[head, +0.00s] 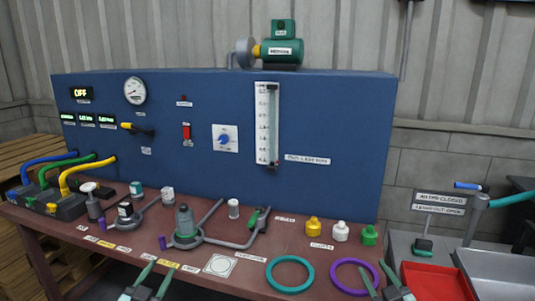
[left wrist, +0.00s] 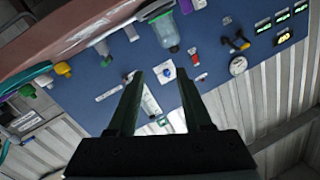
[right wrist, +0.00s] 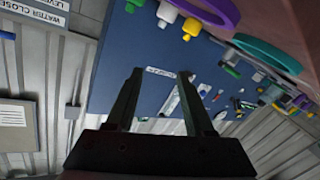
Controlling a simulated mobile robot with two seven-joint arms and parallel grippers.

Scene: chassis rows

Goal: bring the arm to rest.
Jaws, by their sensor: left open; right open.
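My left gripper (head: 145,284) is at the bottom edge of the head view, in front of the table's near edge. Its two fingers are apart and empty, and they also show in the left wrist view (left wrist: 160,78). My right gripper (head: 382,282) is at the bottom right of the head view, close to the purple ring (head: 354,276). Its fingers are apart with nothing between them in the right wrist view (right wrist: 158,78). Whether it touches the ring cannot be told. Most of both arms is out of view.
The brown table (head: 150,186) carries a blue panel (head: 340,120), a grey flask-like vessel (head: 186,222), a teal ring (head: 290,259) and yellow, white and green caps (head: 313,227). A red tray (head: 435,282) stands at the right.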

